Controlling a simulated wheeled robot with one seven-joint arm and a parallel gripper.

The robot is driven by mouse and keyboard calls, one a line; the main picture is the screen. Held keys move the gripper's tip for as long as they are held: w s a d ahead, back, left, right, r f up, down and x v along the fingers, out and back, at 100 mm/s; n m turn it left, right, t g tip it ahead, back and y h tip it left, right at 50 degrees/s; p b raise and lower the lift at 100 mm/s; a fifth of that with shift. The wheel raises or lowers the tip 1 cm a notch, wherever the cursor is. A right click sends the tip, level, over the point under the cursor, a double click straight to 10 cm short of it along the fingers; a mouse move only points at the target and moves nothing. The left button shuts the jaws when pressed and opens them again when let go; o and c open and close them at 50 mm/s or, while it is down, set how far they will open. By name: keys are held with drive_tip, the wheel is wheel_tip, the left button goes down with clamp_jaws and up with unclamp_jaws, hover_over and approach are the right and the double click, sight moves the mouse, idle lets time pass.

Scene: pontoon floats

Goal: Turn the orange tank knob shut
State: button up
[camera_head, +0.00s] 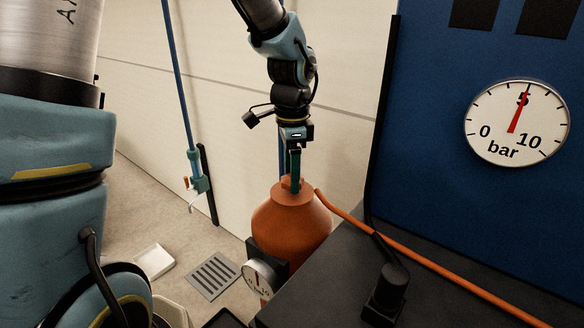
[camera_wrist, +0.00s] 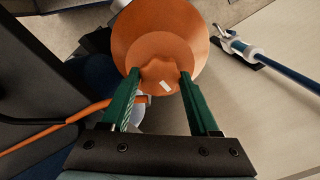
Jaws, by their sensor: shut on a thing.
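The orange tank (camera_head: 290,228) stands upright on the floor beside a dark bench. Its orange knob (camera_wrist: 160,77) is on top, lobed, with a white mark on it. My gripper (camera_head: 295,178) points straight down over the tank. In the wrist view its two green fingers (camera_wrist: 158,80) stand on either side of the knob and are shut on it. In the head view the fingers hide much of the knob. A small gauge (camera_head: 261,277) is on the tank's front, partly cut off by the bench; its reading is hard to tell.
An orange hose (camera_head: 420,258) runs from the tank over the dark bench top (camera_head: 340,270). A black fitting (camera_head: 386,292) stands on the bench. A blue panel carries a large bar gauge (camera_head: 516,123), needle near 5. A floor drain (camera_head: 213,275) and a white tray (camera_head: 154,261) lie left.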

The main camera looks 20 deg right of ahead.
drive_tip(key=shift+m, duration=0.6)
drive_tip(key=o, duration=1.4)
drive_tip(key=shift+c, duration=0.2)
drive_tip(key=shift+r, duration=0.15)
wheel_tip(320, 180, up, 10)
drive_tip(key=b, duration=0.1)
drive_tip(key=shift+r, duration=0.25)
drive_tip(key=w+a+f+n, duration=0.2)
drive_tip(key=a+n, duration=0.2)
drive_tip(key=a, duration=0.3)
drive_tip(key=w+a+f+n, duration=0.2)
drive_tip(key=a+f+n, duration=0.1)
drive_tip(key=a+n, duration=0.2)
drive_tip(key=a, duration=0.2)
drive_tip(key=shift+a+f+t, duration=0.3)
drive_tip(key=shift+f, duration=0.05)
drive_tip(key=shift+o, duration=0.3)
drive_tip(key=s+a+f+n, duration=0.1)
drive_tip(key=a+f+n, duration=0.1)
drive_tip(key=a+n, duration=0.3)
drive_tip(key=s+a+f+n+t, duration=0.1)
drive_tip(key=a+f+n, duration=0.1)
drive_tip(key=a+n, duration=0.3)
drive_tip(key=a, duration=0.3)
drive_tip(key=shift+s+a+f+n, duration=0.3)
drive_tip(key=shift+s, duration=0.05)
drive_tip(key=shift+o, duration=0.4)
drive_tip(key=shift+s+a+f+n, duration=0.15)
drive_tip(key=shift+a+n, duration=0.2)
drive_tip(key=shift+n, duration=0.05)
